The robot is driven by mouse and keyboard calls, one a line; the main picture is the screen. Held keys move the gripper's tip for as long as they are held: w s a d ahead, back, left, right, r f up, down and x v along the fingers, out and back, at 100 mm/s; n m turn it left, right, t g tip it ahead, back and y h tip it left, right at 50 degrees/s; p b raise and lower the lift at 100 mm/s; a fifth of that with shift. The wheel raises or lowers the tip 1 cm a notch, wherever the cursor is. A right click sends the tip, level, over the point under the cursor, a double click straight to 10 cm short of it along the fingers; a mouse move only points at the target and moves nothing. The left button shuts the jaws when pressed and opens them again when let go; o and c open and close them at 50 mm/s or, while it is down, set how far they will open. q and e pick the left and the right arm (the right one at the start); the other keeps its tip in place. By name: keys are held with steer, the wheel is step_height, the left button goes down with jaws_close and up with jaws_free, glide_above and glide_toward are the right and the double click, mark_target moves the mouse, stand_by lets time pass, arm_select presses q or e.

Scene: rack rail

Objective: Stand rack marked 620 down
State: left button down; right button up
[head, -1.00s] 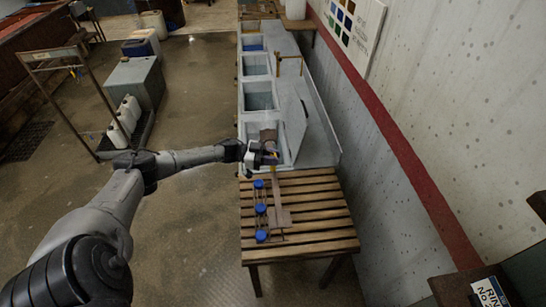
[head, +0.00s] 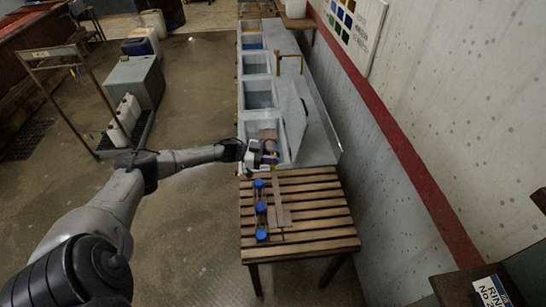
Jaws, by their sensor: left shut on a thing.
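My left gripper (head: 265,155) is over the near end of the basin row, just beyond the slatted bench (head: 320,218). It is shut on a small rack-like thing, mostly hidden by the gripper. A brownish flat part (head: 267,133) shows just past the gripper, over the nearest basin; I cannot tell if it belongs to the held thing. No number 620 is readable. My right gripper is not in view.
Several blue-capped items (head: 261,208) stand in a line on the bench's left side, beside a flat brown piece (head: 281,214). Open basins (head: 260,95) run away behind, with a tilted grey panel (head: 295,115) on their right. The bench's right half is clear.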

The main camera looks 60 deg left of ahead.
arm_select(q)
steer(key=c, duration=1)
jaws_free()
steer(key=shift+o, duration=0.9)
steer(key=shift+f, duration=0.1)
steer(key=o, duration=0.8)
